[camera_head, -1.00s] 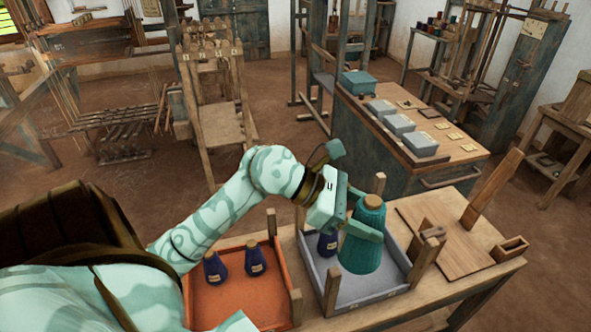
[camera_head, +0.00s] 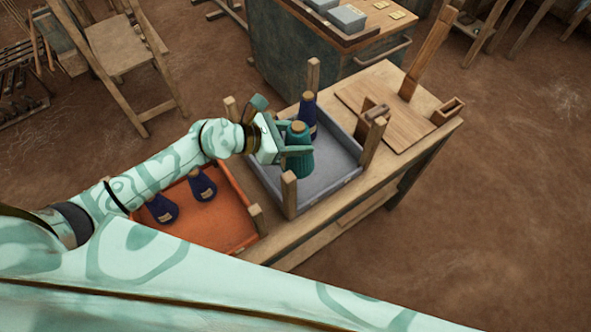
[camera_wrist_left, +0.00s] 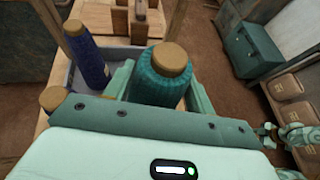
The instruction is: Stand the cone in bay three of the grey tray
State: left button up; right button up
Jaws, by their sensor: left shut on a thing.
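My left gripper (camera_head: 286,143) is shut on a teal cone (camera_head: 300,162) with a tan top. The cone is upright or nearly so, over the grey tray (camera_head: 333,185). I cannot tell whether its base touches the tray floor. In the left wrist view the teal cone (camera_wrist_left: 160,85) sits between the fingers of my left gripper (camera_wrist_left: 160,90). A navy cone (camera_head: 307,118) stands in the grey tray behind it and also shows in the wrist view (camera_wrist_left: 88,58). Bay markings are not readable.
Wooden posts (camera_head: 289,192) rise at the grey tray's corners. An orange tray (camera_head: 225,222) with two navy cones (camera_head: 203,184) is to its left.

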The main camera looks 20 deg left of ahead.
aim_at(296, 159)
pick_arm(q)
notch_tip(296, 159, down, 9)
jog(key=b, duration=0.3)
jog(key=shift+d+r, duration=0.1)
jog(key=shift+r, duration=0.2)
jog(key=o, duration=1.4)
